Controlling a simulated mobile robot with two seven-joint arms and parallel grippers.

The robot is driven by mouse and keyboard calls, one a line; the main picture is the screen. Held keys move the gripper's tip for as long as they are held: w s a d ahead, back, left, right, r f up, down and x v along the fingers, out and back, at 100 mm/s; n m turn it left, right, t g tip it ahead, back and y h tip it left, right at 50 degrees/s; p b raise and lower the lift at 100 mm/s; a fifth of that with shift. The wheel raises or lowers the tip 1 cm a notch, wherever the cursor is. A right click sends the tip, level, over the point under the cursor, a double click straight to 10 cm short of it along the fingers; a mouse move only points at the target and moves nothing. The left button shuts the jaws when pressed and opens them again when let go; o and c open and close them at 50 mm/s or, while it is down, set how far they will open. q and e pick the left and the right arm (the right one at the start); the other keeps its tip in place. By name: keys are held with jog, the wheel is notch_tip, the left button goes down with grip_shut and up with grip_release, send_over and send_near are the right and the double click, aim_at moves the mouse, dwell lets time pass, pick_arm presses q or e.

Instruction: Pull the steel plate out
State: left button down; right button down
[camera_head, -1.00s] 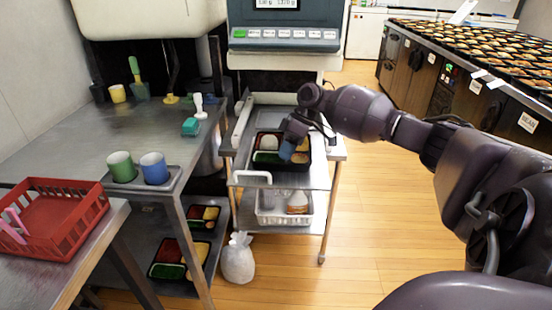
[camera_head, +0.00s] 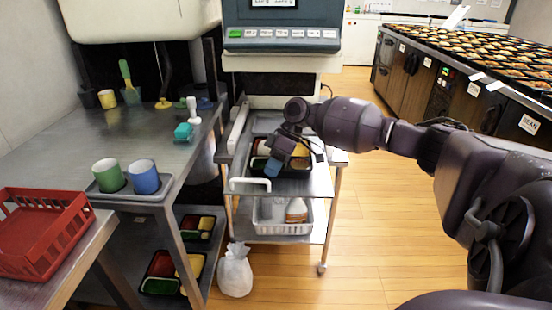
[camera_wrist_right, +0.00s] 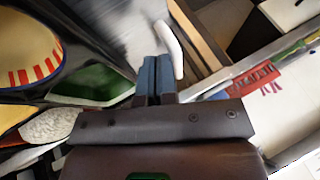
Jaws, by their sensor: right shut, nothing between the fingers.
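The steel plate (camera_head: 300,187) is the flat metal top of the cart under the machine, with a white handle (camera_head: 250,184) at its front left. My right gripper (camera_head: 271,169) is low over the plate, a little behind and right of the handle. In the right wrist view its blue fingers (camera_wrist_right: 156,76) are together and empty. The white handle (camera_wrist_right: 169,48) shows just beyond the fingertips there; I cannot tell whether they touch. A bento tray (camera_head: 312,168) on the plate is partly hidden by my gripper. My left gripper is out of view.
A white basket (camera_head: 268,228) with a bottle sits on the cart's lower shelf. A white bag (camera_head: 235,272) stands on the floor. A steel table (camera_head: 130,150) with a green cup (camera_head: 108,175) and blue cup (camera_head: 144,177) is left. Floor right of the cart is clear.

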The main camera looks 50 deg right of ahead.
jog(key=shift+a+f, duration=0.2)
jog(key=shift+f, duration=0.15)
